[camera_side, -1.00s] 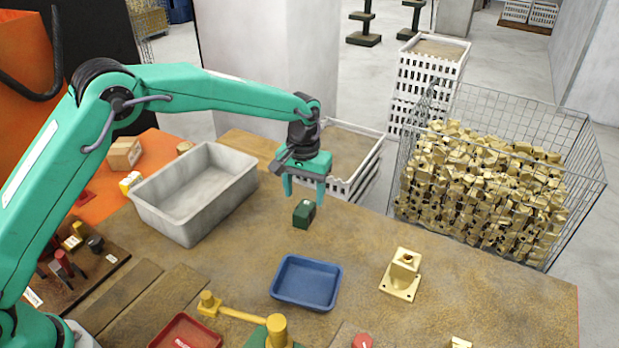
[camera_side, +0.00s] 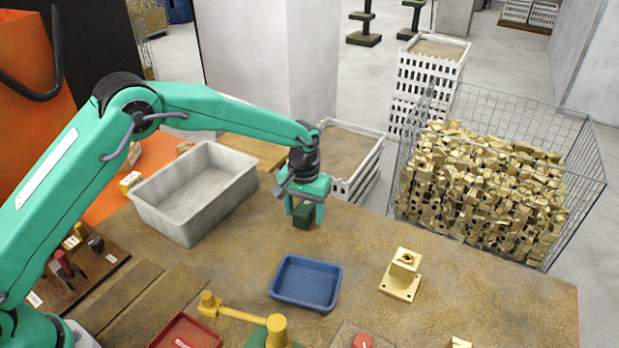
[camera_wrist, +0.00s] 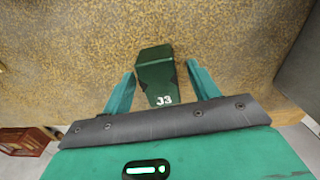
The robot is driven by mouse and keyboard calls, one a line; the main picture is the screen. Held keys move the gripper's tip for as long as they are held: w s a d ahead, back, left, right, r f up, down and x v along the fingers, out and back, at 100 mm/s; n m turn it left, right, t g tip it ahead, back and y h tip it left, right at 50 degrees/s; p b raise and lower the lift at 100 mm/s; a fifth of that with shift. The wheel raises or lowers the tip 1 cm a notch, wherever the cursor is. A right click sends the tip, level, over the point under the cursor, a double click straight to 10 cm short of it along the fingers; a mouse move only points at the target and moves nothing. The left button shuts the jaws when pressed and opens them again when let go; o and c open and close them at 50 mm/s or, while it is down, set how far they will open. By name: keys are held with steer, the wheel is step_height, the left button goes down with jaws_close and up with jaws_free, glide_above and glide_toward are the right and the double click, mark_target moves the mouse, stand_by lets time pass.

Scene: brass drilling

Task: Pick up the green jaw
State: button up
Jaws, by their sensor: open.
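The green jaw (camera_side: 303,214) is a small dark green block on the brown worktop, behind the blue tray. My gripper (camera_side: 305,214) is lowered over it, with its teal fingers on either side of the block. In the wrist view, the green jaw (camera_wrist: 157,76) bears the white mark "J3" and lies between the two fingers of my gripper (camera_wrist: 160,86). The fingers are open, and gaps show between them and the jaw. The jaw rests on the table.
A blue tray (camera_side: 306,302) lies in front of the jaw. A grey bin (camera_side: 160,217) stands to the left. A brass part (camera_side: 402,278) sits to the right. A wire basket (camera_side: 580,190) of brass pieces stands beyond the table. A red tray (camera_side: 186,335) is at the front.

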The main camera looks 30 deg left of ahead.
mark_target(305, 208)
steer(key=shift+c, duration=0.2)
steer(key=c, duration=1.2)
steer(key=shift+r, duration=0.1)
steer(key=shift+r, duration=0.45)
step_height(305, 208, up, 3)
steer(key=shift+r, duration=0.1)
steer(key=s+d+r, duration=0.6)
steer(key=s+d, duration=0.1)
steer(key=s, duration=0.1)
steer(key=shift+s+d+r, duration=0.35)
steer(key=shift+s+r, duration=0.05)
